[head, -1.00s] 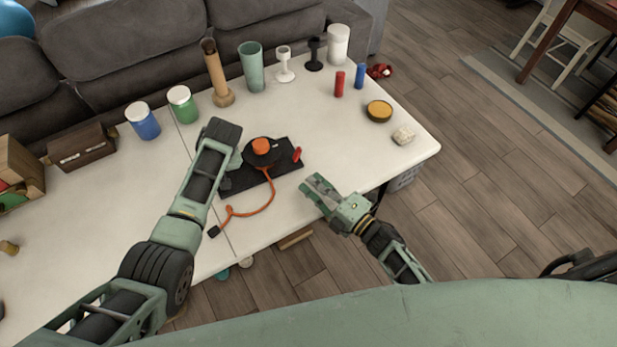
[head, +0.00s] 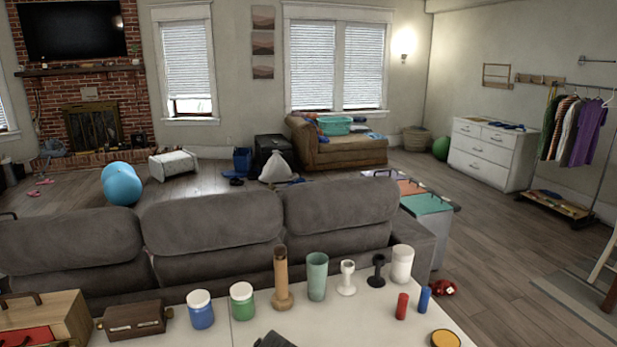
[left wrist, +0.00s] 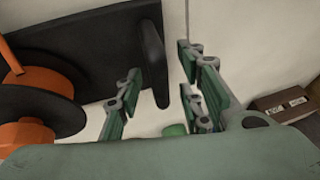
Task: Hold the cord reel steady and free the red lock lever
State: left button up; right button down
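The cord reel (left wrist: 35,95), with a black disc and orange hub, shows at the left of the left wrist view, on its black base (left wrist: 100,45). An orange strip, perhaps its cord, shows at the upper left. My left gripper (left wrist: 160,64) is open, beside the reel. A rounded black end piece (left wrist: 153,60) of the base appears between its fingers; I cannot tell if they touch it. The red lock lever is in neither current view. The head view now looks over the table at the room, so the reel and my right gripper are out of it.
Along the table's far side stand a blue jar (head: 200,312), a green jar (head: 242,302), a wooden post (head: 281,285), a green cup (head: 317,275) and several small items. A brown box (head: 135,320) is at left. The grey sofa (head: 210,225) closes off behind.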

pick_arm(q)
jog(key=o, duration=0.6)
jog(key=shift+c, duration=0.2)
